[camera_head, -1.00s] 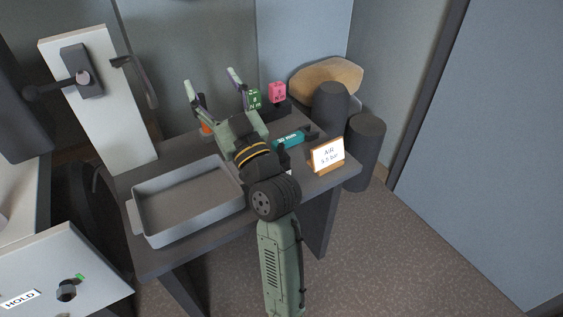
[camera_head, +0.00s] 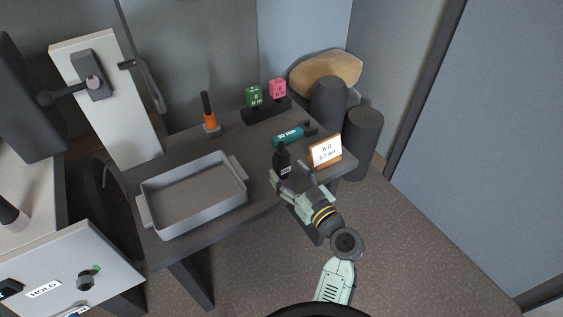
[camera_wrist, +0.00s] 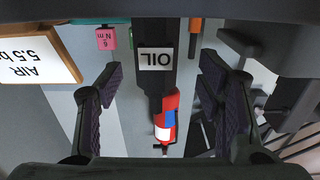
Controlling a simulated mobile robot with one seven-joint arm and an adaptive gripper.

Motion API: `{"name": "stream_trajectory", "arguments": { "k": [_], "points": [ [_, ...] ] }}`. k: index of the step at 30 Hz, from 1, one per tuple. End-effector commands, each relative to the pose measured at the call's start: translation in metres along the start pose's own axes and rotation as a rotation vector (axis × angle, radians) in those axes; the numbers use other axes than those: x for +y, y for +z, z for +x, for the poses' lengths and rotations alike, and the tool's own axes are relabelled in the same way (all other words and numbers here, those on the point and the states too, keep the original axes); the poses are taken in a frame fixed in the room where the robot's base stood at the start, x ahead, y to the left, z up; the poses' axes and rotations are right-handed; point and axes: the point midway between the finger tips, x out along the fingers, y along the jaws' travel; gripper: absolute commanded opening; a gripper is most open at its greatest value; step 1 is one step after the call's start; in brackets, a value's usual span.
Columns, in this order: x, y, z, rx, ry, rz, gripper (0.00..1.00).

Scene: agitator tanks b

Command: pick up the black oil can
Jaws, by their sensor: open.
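The black oil can (camera_head: 282,163) stands upright near the front right edge of the dark table, with its narrow neck up. In the wrist view, which is upside down, the oil can (camera_wrist: 155,78) hangs from the top between the two fingers, its pale OIL label facing me. My gripper (camera_head: 291,177) is open and low at the table's front edge, just in front of the can. In the wrist view my gripper (camera_wrist: 158,98) has a finger on each side with clear gaps to the can. The can's base is cut off there.
A sign (camera_head: 325,152) stands close right of the can. A teal cylinder (camera_head: 287,136) lies behind it. A grey tray (camera_head: 194,222) is on the left. Green (camera_head: 254,96) and pink (camera_head: 278,89) blocks and an orange-handled tool (camera_head: 209,118) stand farther back.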

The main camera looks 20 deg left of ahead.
Motion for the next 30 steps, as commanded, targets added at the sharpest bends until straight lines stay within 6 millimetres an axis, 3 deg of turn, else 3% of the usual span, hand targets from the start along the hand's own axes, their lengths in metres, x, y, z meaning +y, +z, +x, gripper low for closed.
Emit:
{"name": "stream_trajectory", "arguments": {
  "k": [4,9,18,30],
  "points": [
    [0.003,-0.009,0.023,0.0,-0.003,0.0,0.61],
    [0.004,-0.006,0.044,0.0,-0.002,0.0,0.61],
    [0.004,-0.003,0.049,0.0,-0.001,-0.001,0.61],
    [0.004,-0.004,0.048,0.0,-0.001,-0.001,0.34]
  ]
}}
